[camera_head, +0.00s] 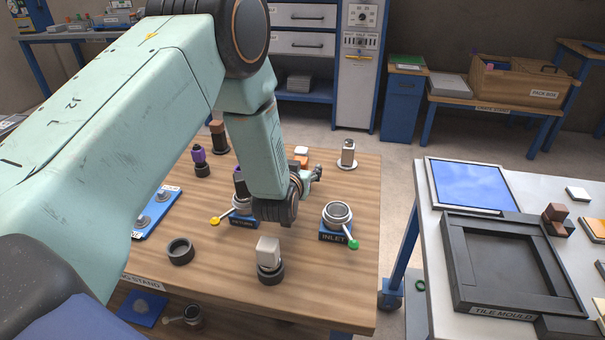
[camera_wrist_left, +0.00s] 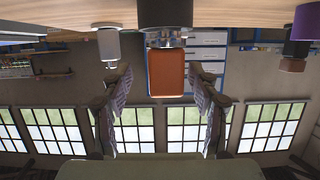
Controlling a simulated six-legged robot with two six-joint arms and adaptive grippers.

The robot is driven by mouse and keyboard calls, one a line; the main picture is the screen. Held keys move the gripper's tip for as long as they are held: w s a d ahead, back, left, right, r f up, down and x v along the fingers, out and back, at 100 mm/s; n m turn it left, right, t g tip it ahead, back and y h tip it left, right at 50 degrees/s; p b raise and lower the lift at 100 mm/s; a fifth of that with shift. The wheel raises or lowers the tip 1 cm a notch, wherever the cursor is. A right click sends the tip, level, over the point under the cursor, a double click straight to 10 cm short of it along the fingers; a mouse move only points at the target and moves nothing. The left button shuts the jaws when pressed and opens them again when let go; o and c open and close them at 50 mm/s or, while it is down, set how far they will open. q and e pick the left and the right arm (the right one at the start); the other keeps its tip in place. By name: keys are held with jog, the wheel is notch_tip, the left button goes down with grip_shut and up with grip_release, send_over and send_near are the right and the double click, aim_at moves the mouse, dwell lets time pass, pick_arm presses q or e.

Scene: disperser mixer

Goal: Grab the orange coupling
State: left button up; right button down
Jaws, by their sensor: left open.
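The orange coupling (camera_wrist_left: 167,73) shows in the left wrist view as an orange block with a silver ring and a dark cylinder at the table side; that view is upside down. My left gripper (camera_wrist_left: 160,86) is open, with one finger on each side of the orange block and gaps visible on both sides. In the head view my left gripper (camera_head: 314,173) points away over the wooden table, and a small orange part (camera_head: 301,160) shows just beyond the wrist. My arm hides the rest of the coupling there. My right gripper is not in view.
A white-topped coupling (camera_head: 268,252), a dark ring (camera_head: 180,251) and the INLET fitting with green handle (camera_head: 339,215) stand on the table nearby. The table's front right is clear.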

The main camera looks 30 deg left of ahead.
pick_arm(q)
jog(key=shift+w+a+f, duration=0.2)
jog(key=shift+w, duration=0.3)
jog(key=shift+w+a+f, duration=0.1)
jog(key=shift+w+a, duration=0.1)
jog(key=shift+a, duration=0.05)
jog(key=shift+s+a, duration=0.1)
jog(key=shift+a, duration=0.25)
jog(key=shift+d, duration=0.45)
jog(key=shift+c, duration=1.3)
jog(key=shift+a, duration=0.35)
jog(key=c, duration=0.5)
jog(key=shift+d, duration=0.25)
grip_shut()
jog(key=shift+a, duration=0.15)
